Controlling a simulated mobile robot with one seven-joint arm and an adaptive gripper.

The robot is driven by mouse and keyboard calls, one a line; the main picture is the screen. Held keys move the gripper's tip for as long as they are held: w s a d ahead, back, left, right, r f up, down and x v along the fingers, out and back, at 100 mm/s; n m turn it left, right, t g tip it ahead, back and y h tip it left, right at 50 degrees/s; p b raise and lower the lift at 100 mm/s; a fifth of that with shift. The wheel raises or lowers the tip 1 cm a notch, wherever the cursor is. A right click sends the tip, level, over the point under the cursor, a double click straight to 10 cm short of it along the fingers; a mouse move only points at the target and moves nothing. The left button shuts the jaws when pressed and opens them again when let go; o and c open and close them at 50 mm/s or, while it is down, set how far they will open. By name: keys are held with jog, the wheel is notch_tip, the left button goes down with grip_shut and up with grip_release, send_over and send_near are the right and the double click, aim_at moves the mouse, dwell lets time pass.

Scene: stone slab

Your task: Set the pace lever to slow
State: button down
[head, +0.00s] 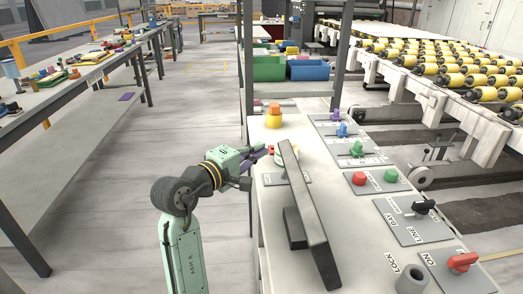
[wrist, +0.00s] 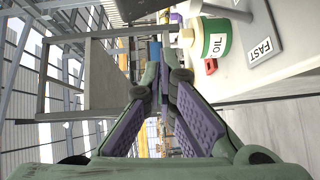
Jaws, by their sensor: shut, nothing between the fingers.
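My gripper (head: 262,151) is at the left edge of the stone-topped bench (head: 335,178) in the head view. Its purple-padded fingers (wrist: 165,72) come together at the tips in the wrist view, with nothing between them. A white FAST label (wrist: 262,50) lies on the bench to their right. A small red part (wrist: 211,66) shows between the fingers and that label; I cannot tell if it belongs to the pace lever. No SLOW label is readable. In the head view, a dark upright slab (head: 309,215) hides part of the bench near my gripper.
A green-and-cream OIL can (wrist: 214,38) stands close to the fingers. Purple, blue and green controls (head: 357,149), red and green buttons (head: 360,179), a black switch (head: 424,207) and a red knob (head: 462,262) line the bench.

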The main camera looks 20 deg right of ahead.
jog(key=r+b+v, duration=0.1)
jog(key=v, duration=0.6)
jog(key=shift+s, duration=0.25)
jog(key=shift+a, duration=0.1)
